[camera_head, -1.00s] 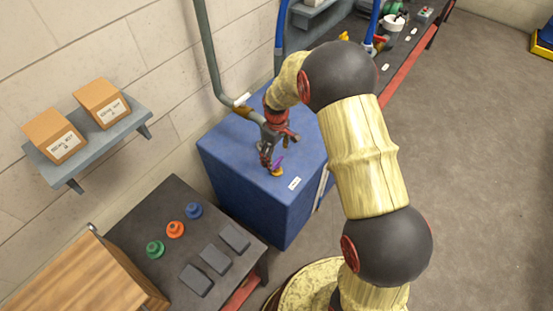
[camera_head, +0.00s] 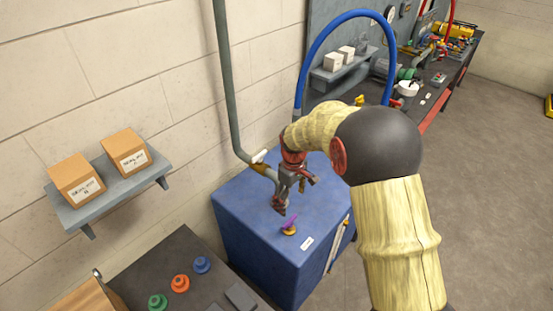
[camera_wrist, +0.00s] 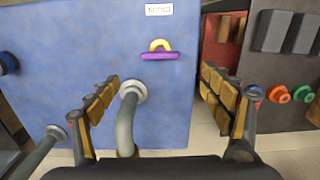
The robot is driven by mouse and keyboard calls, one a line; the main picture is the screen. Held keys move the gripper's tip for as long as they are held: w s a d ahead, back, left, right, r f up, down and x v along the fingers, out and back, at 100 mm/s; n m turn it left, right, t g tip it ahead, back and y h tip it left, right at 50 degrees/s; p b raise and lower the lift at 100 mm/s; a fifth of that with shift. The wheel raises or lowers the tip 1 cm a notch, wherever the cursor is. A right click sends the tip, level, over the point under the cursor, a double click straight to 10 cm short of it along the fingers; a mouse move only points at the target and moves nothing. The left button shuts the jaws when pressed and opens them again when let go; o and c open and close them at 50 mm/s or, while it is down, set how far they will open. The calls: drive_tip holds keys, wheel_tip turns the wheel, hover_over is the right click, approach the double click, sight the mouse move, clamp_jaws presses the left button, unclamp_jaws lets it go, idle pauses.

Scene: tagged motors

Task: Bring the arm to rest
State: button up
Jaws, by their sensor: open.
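My arm reaches in from the right in the head view, bent over a blue cabinet (camera_head: 245,225). My gripper (camera_head: 280,207) hangs above the cabinet top, open and empty. It is just up and left of a small yellow valve with a purple handle (camera_head: 290,225), apart from it as far as I can tell. In the wrist view the two fingers of my gripper (camera_wrist: 160,82) stand wide apart with nothing between them. The yellow and purple valve (camera_wrist: 160,50) shows beyond the fingertips, near a white label (camera_wrist: 159,9).
A grey pipe (camera_head: 228,90) runs down the wall to the cabinet, close to my gripper. A blue hose (camera_head: 345,16) arches behind. A wall shelf (camera_head: 115,195) holds two cartons. A dark table (camera_head: 165,260) carries coloured knobs. Open floor (camera_head: 490,200) lies right.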

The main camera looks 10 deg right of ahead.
drive_tip(key=s+r+m+t+b, duration=0.1)
drive_tip(key=s+r+m+t, duration=0.1)
drive_tip(key=s+r, duration=0.9)
drive_tip(key=s+r+m+t, duration=0.3)
drive_tip(key=s+r, duration=0.8)
drive_tip(key=s, duration=0.8)
drive_tip(key=shift+r+m+t+b, duration=0.3)
drive_tip(key=shift+r+m+b, duration=0.05)
drive_tip(key=shift+m, duration=0.85)
drive_tip(key=shift+w+a, duration=0.1)
drive_tip(key=shift+c, duration=0.4)
